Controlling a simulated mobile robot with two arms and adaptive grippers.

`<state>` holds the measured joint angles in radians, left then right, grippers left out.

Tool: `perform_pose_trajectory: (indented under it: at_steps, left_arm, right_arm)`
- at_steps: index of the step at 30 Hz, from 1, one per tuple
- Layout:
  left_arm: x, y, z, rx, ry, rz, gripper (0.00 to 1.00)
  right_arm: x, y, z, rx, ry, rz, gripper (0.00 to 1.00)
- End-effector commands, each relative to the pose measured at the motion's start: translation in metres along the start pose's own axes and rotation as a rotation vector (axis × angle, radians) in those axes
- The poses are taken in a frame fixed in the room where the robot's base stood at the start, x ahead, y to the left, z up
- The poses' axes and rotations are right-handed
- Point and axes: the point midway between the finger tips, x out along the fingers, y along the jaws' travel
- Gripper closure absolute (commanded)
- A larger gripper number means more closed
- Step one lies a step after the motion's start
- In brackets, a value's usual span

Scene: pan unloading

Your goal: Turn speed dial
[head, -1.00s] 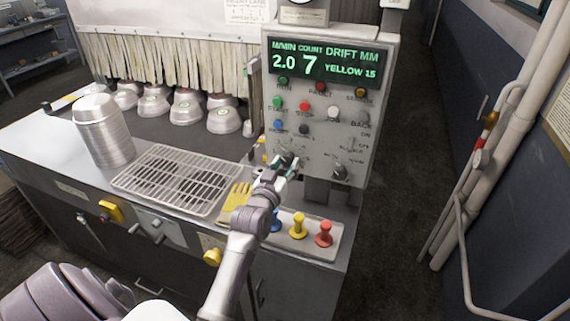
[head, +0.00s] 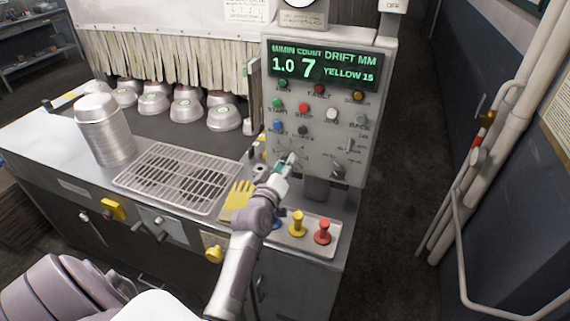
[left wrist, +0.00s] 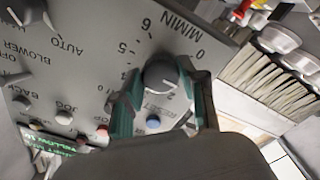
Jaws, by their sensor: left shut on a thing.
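The speed dial (left wrist: 161,76) is a dark round knob on the grey panel, under a M/MIN scale in the left wrist view. My left gripper (left wrist: 160,80) is shut on it, with one green-padded finger on each side. In the head view my left gripper (head: 287,164) reaches the lower left of the control panel (head: 352,122) and mostly hides the dial. The green display (head: 325,67) reads 1.0 under M/MIN, 7 under COUNT and YELLOW 15 under DRIFT MM. My right gripper is not in view.
Another knob (head: 337,168) and several coloured buttons sit close by on the panel. Below are a tray with blue, yellow (head: 297,226) and red (head: 323,233) stampers, and a yellow glove (head: 237,197). A wire rack (head: 178,178) and stacked pans (head: 105,130) stand left.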

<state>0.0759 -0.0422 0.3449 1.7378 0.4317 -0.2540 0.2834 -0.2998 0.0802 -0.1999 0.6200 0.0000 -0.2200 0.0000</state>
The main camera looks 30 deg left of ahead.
Motion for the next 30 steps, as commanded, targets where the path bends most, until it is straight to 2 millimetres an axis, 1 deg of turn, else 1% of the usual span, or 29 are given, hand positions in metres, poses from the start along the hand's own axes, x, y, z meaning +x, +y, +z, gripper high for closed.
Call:
perform_pose_trajectory:
  at_steps: [14, 15, 19, 20, 28, 30]
  left_arm:
    - [0.0001, 0.0000, 0.0001, -0.018, 0.000, 0.000, 0.93]
    - [0.0001, 0.0000, 0.0000, -0.018, 0.000, 0.000, 0.57]
    - [0.0001, 0.0000, 0.0000, -0.017, 0.000, 0.000, 0.35]
    - [0.0000, 0.0000, 0.0000, -0.017, 0.000, 0.000, 0.33]
    - [-0.0003, 0.0001, 0.0000, -0.017, 0.000, 0.000, 0.33]
    - [-0.0030, -0.0001, 0.0002, -0.017, 0.000, 0.000, 0.33]
  right_arm:
    - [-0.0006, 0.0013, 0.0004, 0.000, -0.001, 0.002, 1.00]
    - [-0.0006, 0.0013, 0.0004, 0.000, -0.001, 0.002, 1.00]
    - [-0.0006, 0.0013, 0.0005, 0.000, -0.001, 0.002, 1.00]
    - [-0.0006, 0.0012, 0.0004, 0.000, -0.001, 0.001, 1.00]
    - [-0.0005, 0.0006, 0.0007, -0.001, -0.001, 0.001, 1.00]
    - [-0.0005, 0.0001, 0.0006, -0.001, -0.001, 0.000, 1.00]
